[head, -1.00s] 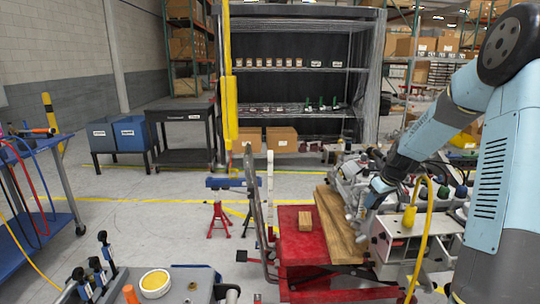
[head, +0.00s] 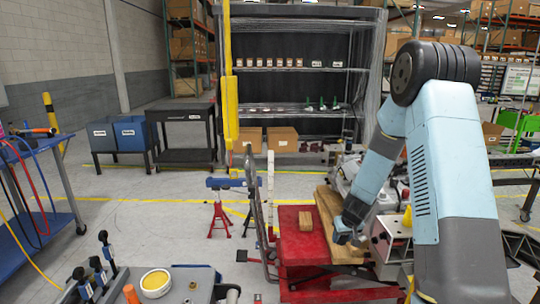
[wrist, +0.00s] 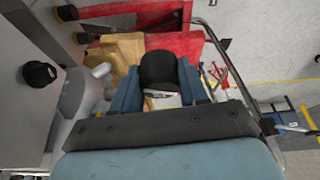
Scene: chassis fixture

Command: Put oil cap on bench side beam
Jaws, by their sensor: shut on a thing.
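My gripper (wrist: 160,88) is shut on a black round cap, the oil cap (wrist: 158,68), which sits between its blue fingers in the wrist view. In the head view my gripper (head: 343,234) is low over the right part of the red bench, by the wooden beam along its side (head: 327,208). The beam also shows behind the cap in the wrist view (wrist: 122,50). The cap appears held above the beam; I cannot tell whether they touch. The cap is not clear in the head view.
A small wooden block (head: 305,221) lies on the red bench top (head: 290,243). The grey engine (head: 384,240) stands right of the beam. Another black knob (wrist: 38,75) shows at left in the wrist view. A tray with a yellow-filled cup (head: 155,283) is at front left.

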